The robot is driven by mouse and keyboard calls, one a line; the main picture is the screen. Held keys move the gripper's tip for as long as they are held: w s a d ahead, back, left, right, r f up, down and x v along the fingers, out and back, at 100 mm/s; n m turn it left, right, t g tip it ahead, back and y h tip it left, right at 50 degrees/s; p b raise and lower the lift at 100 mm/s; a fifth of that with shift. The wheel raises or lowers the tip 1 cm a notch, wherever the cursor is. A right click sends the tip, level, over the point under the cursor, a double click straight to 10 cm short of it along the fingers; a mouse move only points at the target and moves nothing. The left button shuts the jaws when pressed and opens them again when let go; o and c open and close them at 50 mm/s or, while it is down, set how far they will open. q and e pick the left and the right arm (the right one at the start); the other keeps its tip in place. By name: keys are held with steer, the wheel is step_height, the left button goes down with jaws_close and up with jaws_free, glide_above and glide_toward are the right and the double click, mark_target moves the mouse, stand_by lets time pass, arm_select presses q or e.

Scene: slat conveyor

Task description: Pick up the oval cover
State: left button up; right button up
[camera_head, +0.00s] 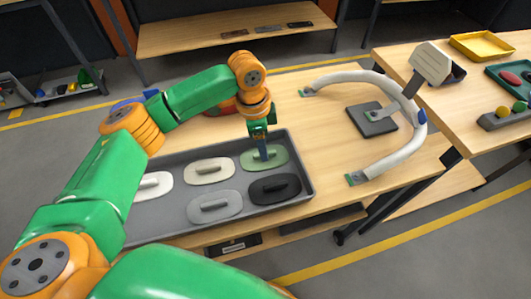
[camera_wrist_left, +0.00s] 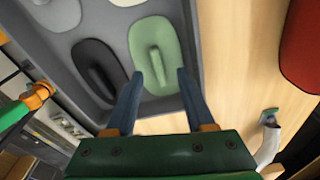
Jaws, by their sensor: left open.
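Several oval covers with raised bar handles lie in a grey tray (camera_head: 165,229). The green cover (camera_head: 279,160) is in the tray's far right part; it also shows in the left wrist view (camera_wrist_left: 146,35). The black cover (camera_head: 262,190) is nearer in front of it. A cream cover (camera_head: 200,176), a grey cover (camera_head: 205,214) and a white cover (camera_head: 157,187) lie further left. My left gripper (camera_head: 264,157) points down over the green cover. In the left wrist view, its open fingers (camera_wrist_left: 160,76) stand either side of the handle's end. Contact cannot be told.
A curved white frame (camera_head: 400,155) and a dark square plate (camera_head: 373,120) are right of the tray. A red object (camera_head: 222,108) sits behind the tray, partly hidden by my arm. Another table at right holds a yellow tray (camera_head: 455,42).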

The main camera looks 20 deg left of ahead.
arm_select(q)
steer(key=shift+d+f, duration=0.1)
steer(key=shift+f, duration=1)
jaws_close()
